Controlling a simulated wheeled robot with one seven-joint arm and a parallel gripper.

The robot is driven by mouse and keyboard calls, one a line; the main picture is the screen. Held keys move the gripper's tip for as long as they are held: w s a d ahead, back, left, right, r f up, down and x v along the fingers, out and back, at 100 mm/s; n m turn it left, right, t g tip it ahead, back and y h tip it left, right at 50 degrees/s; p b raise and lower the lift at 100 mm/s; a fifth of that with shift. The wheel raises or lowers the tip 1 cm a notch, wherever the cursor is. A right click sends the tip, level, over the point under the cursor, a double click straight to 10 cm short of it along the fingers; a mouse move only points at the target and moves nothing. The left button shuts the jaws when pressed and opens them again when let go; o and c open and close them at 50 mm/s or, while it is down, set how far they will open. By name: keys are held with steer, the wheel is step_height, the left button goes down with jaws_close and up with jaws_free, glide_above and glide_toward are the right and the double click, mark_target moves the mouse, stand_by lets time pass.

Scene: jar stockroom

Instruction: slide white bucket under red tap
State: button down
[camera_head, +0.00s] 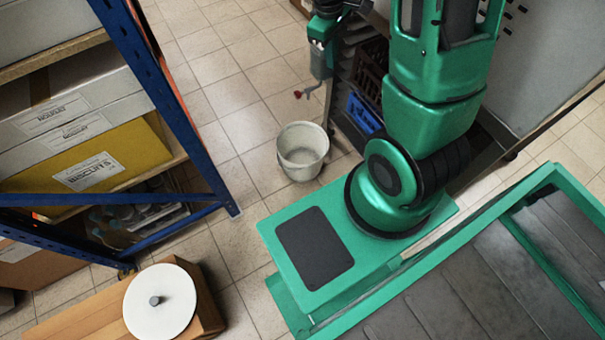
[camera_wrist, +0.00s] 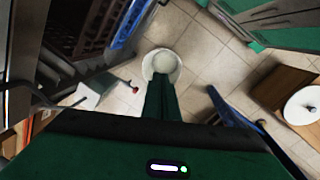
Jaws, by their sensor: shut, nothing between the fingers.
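The white bucket (camera_head: 302,150) stands upright and open on the tiled floor, in the gap between the blue shelf and the dark rack. It also shows in the wrist view (camera_wrist: 162,64). The red tap (camera_head: 299,94) shows as a small red piece above and behind the bucket in the head view; in the wrist view (camera_wrist: 135,90) it is left of my fingers. My gripper (camera_head: 320,72) is shut and empty, beside the tap. In the wrist view my green fingers (camera_wrist: 161,80) point at the bucket and overlap its near edge; I cannot tell whether they touch.
A blue-framed shelf (camera_head: 168,92) with boxes stands at left. A dark rack with a blue crate (camera_head: 363,114) is right of the bucket. A wooden block with a white disc (camera_head: 160,302) is at lower left. Open tiled floor (camera_head: 225,75) lies left of and behind the bucket.

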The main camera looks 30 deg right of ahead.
steer(key=w+a+f+n, duration=0.2)
steer(key=w+f+n, duration=0.15)
steer(key=f, duration=0.65)
steer(key=w+a+f+n+t, duration=0.1)
steer(key=w+a+f+n, duration=0.3)
steer(key=f, duration=0.6)
steer(key=w+a+f+n, duration=0.1)
steer(key=f+n, duration=0.4)
steer(key=f, duration=0.4)
steer(key=s+a+f+n, duration=0.2)
steer(key=s+f+n, duration=0.2)
steer(key=f, duration=0.5)
steer(key=s+a+f+n+t, duration=0.1)
steer(key=s+f+n, duration=0.2)
steer(key=f, duration=0.6)
steer(key=s+a+f+n, duration=0.2)
steer(key=s+f+n, duration=0.2)
steer(key=f, duration=0.6)
steer(key=w+d+f, duration=0.4)
steer(key=w+f, duration=0.1)
steer(key=f, duration=0.4)
steer(key=shift+w, duration=0.15)
